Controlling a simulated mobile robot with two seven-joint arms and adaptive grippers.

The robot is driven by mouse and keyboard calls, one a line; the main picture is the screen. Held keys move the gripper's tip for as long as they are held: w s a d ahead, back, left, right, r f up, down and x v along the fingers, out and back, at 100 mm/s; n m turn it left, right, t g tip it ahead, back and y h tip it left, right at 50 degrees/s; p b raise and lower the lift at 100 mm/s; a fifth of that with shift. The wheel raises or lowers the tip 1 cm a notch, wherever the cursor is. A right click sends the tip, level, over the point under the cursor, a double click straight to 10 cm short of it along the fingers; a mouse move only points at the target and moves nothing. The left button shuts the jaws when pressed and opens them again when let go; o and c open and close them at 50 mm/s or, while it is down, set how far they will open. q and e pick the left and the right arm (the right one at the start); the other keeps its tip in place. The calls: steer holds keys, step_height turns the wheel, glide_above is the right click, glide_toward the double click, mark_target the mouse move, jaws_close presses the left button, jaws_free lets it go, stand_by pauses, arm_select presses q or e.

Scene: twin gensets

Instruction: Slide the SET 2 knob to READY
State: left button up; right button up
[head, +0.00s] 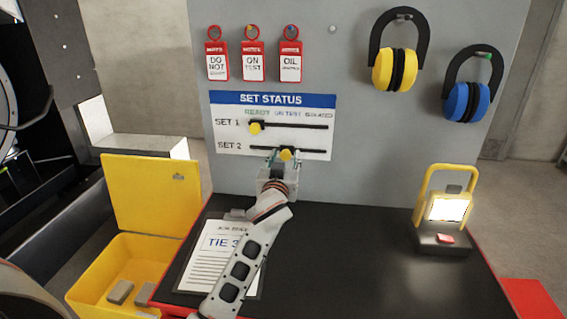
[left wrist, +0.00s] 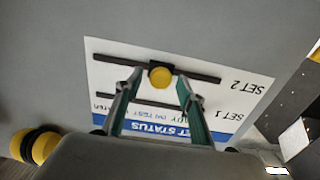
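The SET STATUS board (head: 230,112) has two dark horizontal slots. The SET 2 knob (head: 285,155), yellow and round, sits near the middle of the lower slot, roughly below ON TEST. The SET 1 knob (head: 256,128) sits at the left of the upper slot, below READY. My left gripper (head: 284,157) is at the SET 2 slot. In the left wrist view, which is upside down, its two fingers (left wrist: 161,82) stand apart on either side of the SET 2 knob (left wrist: 160,76), with gaps visible. My right gripper is not in view.
Red tags (head: 253,60) and yellow and blue ear defenders (head: 395,70) hang on the grey panel. On the dark bench lie a paper sheet (head: 200,265) under my left arm and a lit yellow lamp (head: 446,208). An open yellow box (head: 100,265) stands at the left.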

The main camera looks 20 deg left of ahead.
arm_select(q)
steer(key=v, duration=1.1)
steer(key=shift+s, duration=0.4)
steer(key=shift+d, duration=0.1)
